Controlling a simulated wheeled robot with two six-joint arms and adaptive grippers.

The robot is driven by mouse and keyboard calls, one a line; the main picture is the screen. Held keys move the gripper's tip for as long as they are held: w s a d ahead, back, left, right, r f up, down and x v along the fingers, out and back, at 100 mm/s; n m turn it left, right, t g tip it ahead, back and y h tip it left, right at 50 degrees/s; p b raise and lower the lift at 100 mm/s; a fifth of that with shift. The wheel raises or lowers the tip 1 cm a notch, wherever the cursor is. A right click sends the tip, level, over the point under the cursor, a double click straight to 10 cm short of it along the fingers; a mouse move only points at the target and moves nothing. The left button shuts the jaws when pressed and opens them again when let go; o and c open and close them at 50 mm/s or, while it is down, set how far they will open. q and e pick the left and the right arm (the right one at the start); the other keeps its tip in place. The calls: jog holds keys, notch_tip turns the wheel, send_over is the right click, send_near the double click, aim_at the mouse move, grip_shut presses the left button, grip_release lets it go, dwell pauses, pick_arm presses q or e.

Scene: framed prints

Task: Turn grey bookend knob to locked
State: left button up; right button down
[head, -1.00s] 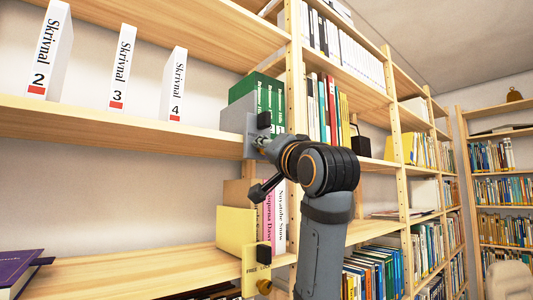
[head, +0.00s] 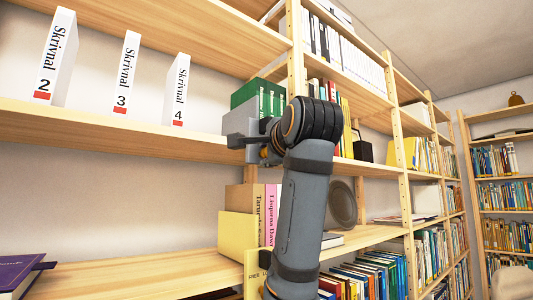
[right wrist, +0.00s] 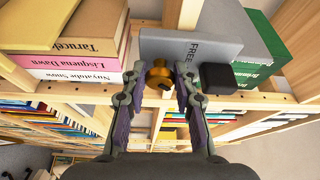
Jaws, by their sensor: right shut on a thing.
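The grey bookend (head: 238,120) stands at the edge of the middle shelf, beside green books (head: 262,94). In the right wrist view its grey plate (right wrist: 170,46) carries the word FREE and a black block (right wrist: 218,77). Its brass knob (right wrist: 160,76) sits between the fingers of my right gripper (right wrist: 160,82), which is shut on it. In the head view my right gripper (head: 262,146) is at the bookend's lower front; my arm hides the knob there. Any locked marking is hidden. My left gripper is not in view.
A yellow bookend (head: 237,236) stands on the shelf below, beside a tan and a pink book (head: 271,215). White numbered volumes (head: 126,75) stand on the middle shelf to the left. A wooden upright (head: 295,50) is close behind my arm. A purple book (head: 18,272) lies lower left.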

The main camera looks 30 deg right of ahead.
jog(key=shift+m, duration=0.4)
jog(key=c, duration=1)
grip_release()
jog(key=shift+s+d, duration=0.1)
jog(key=shift+c, duration=0.2)
jog(key=v, duration=0.7)
jog(key=shift+s, duration=0.2)
jog(key=shift+r, duration=0.1)
